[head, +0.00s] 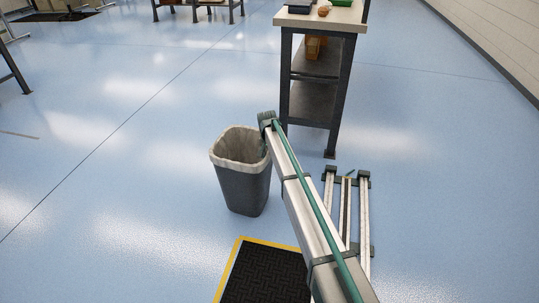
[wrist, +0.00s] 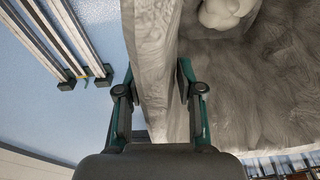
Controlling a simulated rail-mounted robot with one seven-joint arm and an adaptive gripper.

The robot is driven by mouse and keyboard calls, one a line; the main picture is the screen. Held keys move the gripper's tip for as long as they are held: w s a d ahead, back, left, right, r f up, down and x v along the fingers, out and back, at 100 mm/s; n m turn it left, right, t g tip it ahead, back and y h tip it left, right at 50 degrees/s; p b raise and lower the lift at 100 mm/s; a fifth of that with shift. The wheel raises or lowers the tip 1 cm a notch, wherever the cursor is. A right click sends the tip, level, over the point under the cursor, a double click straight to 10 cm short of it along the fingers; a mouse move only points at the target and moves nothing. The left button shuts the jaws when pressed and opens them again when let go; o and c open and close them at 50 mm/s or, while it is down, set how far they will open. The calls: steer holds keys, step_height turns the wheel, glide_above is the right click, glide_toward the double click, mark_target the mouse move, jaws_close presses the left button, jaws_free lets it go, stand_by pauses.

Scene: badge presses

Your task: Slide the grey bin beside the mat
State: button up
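The grey bin (head: 243,185) stands upright on the blue floor left of my arm in the head view, with a pale liner folded over its rim. The black mat (head: 265,278) with a yellow border lies nearer than the bin, at the bottom of the head view. Floor shows between them. In the wrist view, my gripper (wrist: 156,82) straddles the lined rim of the bin (wrist: 153,60): one finger is outside, the other inside. The fingers stand apart; firm contact on both sides is not clear. My arm hides most of the gripper in the head view.
A workbench (head: 322,75) with dark legs and a lower shelf stands behind the bin to the right. The floor left of the bin is clear. A pale lump (wrist: 225,10) lies inside the bin in the wrist view.

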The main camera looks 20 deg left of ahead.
jaws_close()
steer(key=shift+d, duration=0.1)
stand_by(0.4)
